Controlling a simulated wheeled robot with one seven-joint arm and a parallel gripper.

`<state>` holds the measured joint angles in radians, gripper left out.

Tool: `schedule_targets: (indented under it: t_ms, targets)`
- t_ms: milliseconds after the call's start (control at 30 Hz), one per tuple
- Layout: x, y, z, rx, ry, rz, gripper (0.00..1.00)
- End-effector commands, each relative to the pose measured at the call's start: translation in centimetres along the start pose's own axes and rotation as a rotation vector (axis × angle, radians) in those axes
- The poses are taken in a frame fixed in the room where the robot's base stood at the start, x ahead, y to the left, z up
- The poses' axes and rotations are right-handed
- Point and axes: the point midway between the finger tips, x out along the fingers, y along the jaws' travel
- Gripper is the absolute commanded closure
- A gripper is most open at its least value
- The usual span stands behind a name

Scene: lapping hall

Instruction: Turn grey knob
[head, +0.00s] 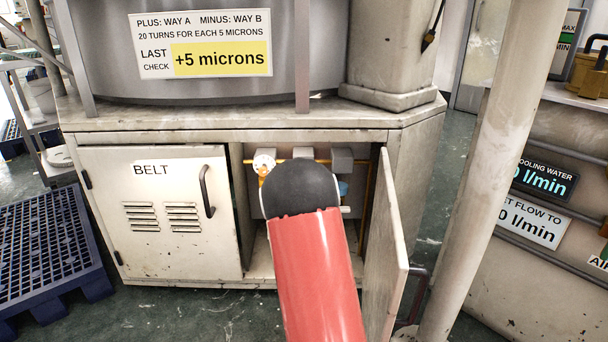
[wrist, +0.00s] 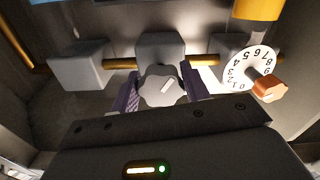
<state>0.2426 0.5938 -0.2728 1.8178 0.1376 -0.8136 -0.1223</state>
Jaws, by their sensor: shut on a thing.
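In the wrist view, the grey knob (wrist: 160,88) has a lobed rim and a white pointer line that slants up to the right. My gripper (wrist: 161,92) has one dark finger on each side of the knob and is shut on it. The knob sits in front of a grey block on a brass pipe (wrist: 121,64). In the head view, my red and black arm reaches into the open cabinet (head: 259,262) and hides the knob and my fingers.
A white numbered dial (wrist: 248,70) with an orange-brown handle (wrist: 269,88) is close to the right of my gripper in the wrist view. The cabinet's open door (head: 385,250) stands to the right of my arm. The BELT door (head: 160,235) is closed. A sign (head: 200,45) reads "+5 microns".

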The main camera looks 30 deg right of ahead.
Motion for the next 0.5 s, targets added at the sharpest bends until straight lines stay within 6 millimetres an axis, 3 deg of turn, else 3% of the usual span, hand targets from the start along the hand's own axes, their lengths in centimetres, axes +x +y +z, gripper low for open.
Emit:
schedule_targets:
  t_ms: [33, 67, 200, 500]
  targets:
    - [-0.05, 0.01, 0.29, -0.001, -0.006, 0.000, 0.77]
    - [-0.04, 0.01, 0.29, -0.001, -0.006, 0.000, 0.50]
    - [-0.03, 0.01, 0.21, -0.001, -0.004, 0.000, 0.33]
    - [-0.18, -0.01, 0.05, -0.001, -0.001, 0.000, 0.33]
